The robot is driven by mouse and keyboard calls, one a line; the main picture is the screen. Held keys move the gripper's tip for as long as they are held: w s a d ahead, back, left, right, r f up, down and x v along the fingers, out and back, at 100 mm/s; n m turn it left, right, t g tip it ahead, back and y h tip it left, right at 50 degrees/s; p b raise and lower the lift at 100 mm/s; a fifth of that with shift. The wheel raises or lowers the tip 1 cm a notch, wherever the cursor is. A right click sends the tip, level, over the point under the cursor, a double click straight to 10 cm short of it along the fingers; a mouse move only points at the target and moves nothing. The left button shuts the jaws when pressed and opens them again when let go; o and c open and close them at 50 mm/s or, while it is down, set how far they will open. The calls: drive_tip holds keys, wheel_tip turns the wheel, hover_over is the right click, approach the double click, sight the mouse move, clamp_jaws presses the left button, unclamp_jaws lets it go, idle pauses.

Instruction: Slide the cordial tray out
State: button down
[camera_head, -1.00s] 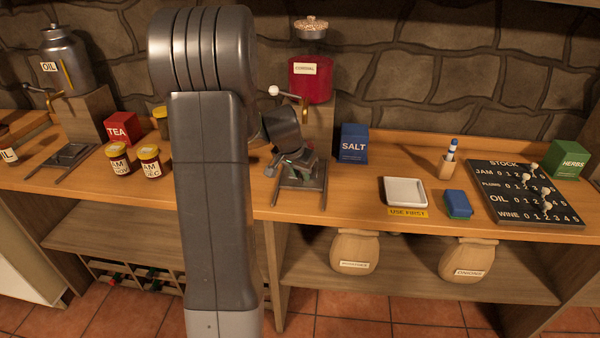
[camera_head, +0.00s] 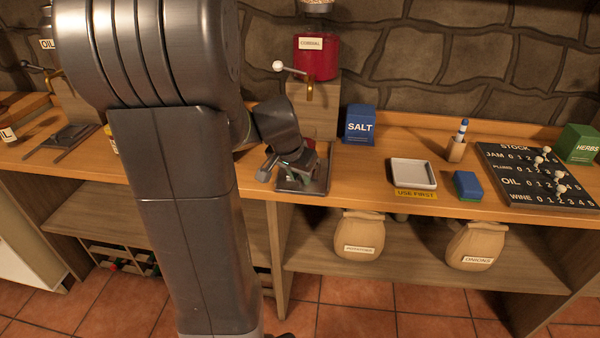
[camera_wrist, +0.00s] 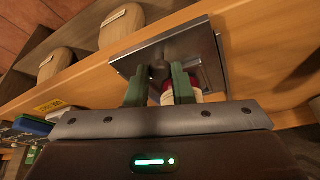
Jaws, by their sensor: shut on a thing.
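The cordial tray (camera_head: 316,184) is a flat dark metal tray at the counter's front, below the red cordial dispenser (camera_head: 316,62). My gripper (camera_head: 296,170) is over its front part. In the wrist view the tray (camera_wrist: 205,45) is a grey plate with a dark round knob (camera_wrist: 158,73) on its near side. The green fingers of my gripper (camera_wrist: 159,88) are shut on this knob. A small red and white patch shows by the right finger; I cannot tell what it is. The fingertips are partly hidden in the head view.
A blue salt box (camera_head: 360,125) stands right of the tray. Further right are a white dish (camera_head: 413,173), a blue sponge (camera_head: 467,186) and a stock board (camera_head: 540,178). The oil tray (camera_head: 68,136) lies far left. Sacks (camera_head: 361,236) sit on the shelf below.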

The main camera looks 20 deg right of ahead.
drive_tip(key=c, duration=1.3)
unclamp_jaws()
drive_tip(key=shift+o, duration=0.2)
drive_tip(key=p+v, duration=0.2)
drive_tip(key=v, duration=1.2)
drive_tip(key=shift+f, duration=0.15)
drive_tip(key=b+x, duration=0.2)
drive_tip(key=x, duration=1.1)
drive_tip(key=shift+f, duration=0.15)
drive_tip(key=shift+w+d+f, duration=0.25)
drive_tip(key=shift+w+d+r+p, duration=0.1)
drive_tip(key=shift+w+d+p, duration=0.2)
drive_tip(key=shift+w, duration=0.2)
